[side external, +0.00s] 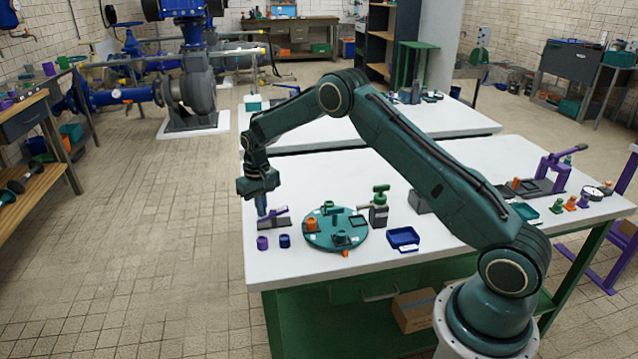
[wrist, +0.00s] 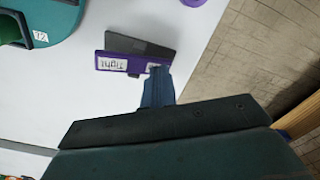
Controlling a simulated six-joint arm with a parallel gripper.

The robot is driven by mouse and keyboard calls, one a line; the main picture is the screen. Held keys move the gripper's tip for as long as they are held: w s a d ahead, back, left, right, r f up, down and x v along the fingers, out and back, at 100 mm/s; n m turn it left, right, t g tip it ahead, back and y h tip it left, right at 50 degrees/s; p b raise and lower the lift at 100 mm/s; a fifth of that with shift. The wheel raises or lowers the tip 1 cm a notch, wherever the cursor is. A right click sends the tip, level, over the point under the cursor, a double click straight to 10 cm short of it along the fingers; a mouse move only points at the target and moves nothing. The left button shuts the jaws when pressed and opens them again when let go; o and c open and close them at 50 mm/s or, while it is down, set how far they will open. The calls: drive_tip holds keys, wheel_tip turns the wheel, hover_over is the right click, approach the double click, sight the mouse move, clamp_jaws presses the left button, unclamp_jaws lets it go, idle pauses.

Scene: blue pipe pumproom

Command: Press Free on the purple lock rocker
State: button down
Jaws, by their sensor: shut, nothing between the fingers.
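The purple lock rocker (side external: 277,215) sits on a dark base near the left edge of the white table. In the wrist view the purple rocker (wrist: 112,64) shows a white label reading "Tight", upside down, on its left part. My gripper (side external: 262,212) points down at the rocker's left end in the side view. In the wrist view my blue fingers (wrist: 157,72) are shut and empty, over the rocker's right end. They partly cover a second label there, which I cannot read. Whether the fingertips touch the rocker I cannot tell.
A purple ring (side external: 262,243) and a blue ring (side external: 285,241) stand in front of the rocker. A round green plate (side external: 318,243) with several parts lies to its right. A green-handled device (side external: 380,207) and a blue tray (side external: 403,238) are farther right. The table's left edge is close.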

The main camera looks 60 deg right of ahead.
drive_tip(key=shift+s+f, duration=0.1)
wheel_tip(320, 180, up, 9)
drive_tip(key=shift+f, duration=0.2)
idle(1.0)
drive_tip(key=s+a+r+n+t, duration=0.1)
drive_tip(key=s+a+r, duration=0.2)
drive_tip(key=s+r, duration=0.65)
drive_tip(key=s+a+r+t, duration=0.2)
drive_tip(key=s+a+r, duration=0.2)
drive_tip(key=s+r, duration=0.55)
drive_tip(key=s+a+n+t, duration=0.2)
drive_tip(key=s+a, duration=0.1)
drive_tip(key=s, duration=1.8)
drive_tip(key=shift+s+r+t, duration=0.15)
drive_tip(key=shift+r+t, duration=0.05)
drive_tip(key=shift+t, duration=0.1)
